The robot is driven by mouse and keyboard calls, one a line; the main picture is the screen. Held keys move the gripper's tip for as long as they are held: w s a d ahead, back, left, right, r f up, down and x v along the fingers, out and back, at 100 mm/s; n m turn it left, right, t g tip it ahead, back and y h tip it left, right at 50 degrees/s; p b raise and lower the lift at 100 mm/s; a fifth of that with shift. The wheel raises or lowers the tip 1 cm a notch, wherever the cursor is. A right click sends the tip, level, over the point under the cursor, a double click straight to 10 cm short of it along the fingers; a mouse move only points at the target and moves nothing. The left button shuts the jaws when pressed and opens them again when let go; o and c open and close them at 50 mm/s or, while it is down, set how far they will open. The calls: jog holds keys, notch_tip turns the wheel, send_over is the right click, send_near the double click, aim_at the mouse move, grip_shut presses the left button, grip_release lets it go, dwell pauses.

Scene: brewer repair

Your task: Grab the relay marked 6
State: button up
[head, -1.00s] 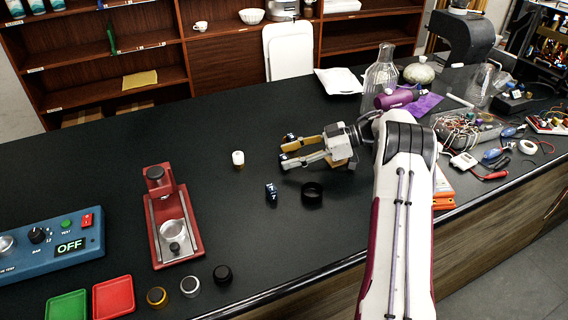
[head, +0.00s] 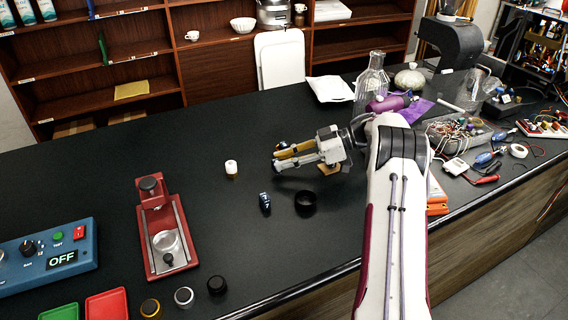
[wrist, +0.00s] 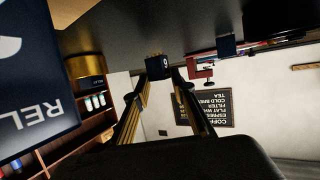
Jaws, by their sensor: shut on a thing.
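My gripper (head: 279,151) is low over the black counter, its fingers pointing left. In the wrist view the relay marked 6 (wrist: 157,67), a small dark blue block with a white digit, sits between the fingertips, and the jaws are shut on it. In the head view the fingers mostly hide it, and I cannot tell whether it touches the counter. A second dark blue relay (head: 265,202) with a white mark stands on the counter below the fingertips. A large blue face with relay lettering (wrist: 38,100) fills the left of the wrist view.
A black ring (head: 306,201) lies beside the second relay. A white-topped cylinder (head: 231,168) stands left of my fingertips. The red brewer stand (head: 164,228) and blue tester (head: 48,258) are farther left. A glass bottle (head: 371,82) stands behind my wrist.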

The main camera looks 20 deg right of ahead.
notch_tip(320, 180, up, 9)
jog(key=shift+f, duration=0.2)
dwell(0.3)
dwell(0.4)
